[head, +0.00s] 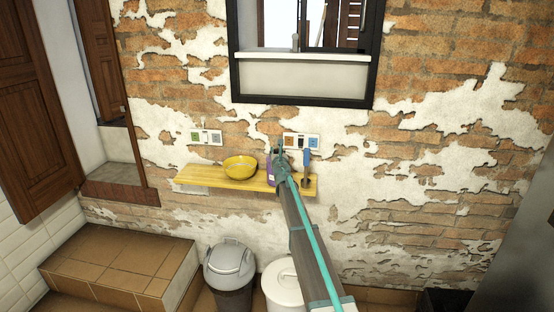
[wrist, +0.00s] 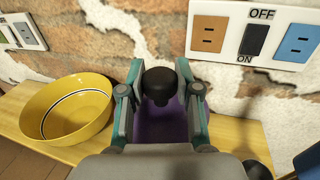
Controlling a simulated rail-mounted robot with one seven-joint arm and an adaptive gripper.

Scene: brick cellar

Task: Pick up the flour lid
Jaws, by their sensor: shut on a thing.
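My gripper (head: 279,160) is over the right part of the wooden shelf in the head view. In the wrist view my gripper (wrist: 160,78) has a finger on each side of a purple container with a black knob-like top (wrist: 160,122) and is shut on it. The purple container (head: 270,172) is partly hidden by my gripper in the head view. A white round bin with a lid (head: 280,278) stands on the floor below, partly behind my arm. No flour label can be read, so I cannot tell which lid is the flour one.
A yellow bowl (head: 240,168) sits on the wooden shelf (head: 205,178), left of my gripper. A blue-handled tool (head: 306,160) is close on the right. Sockets and a switch (wrist: 255,38) are on the brick wall behind. A grey-lidded bin (head: 229,262) stands below.

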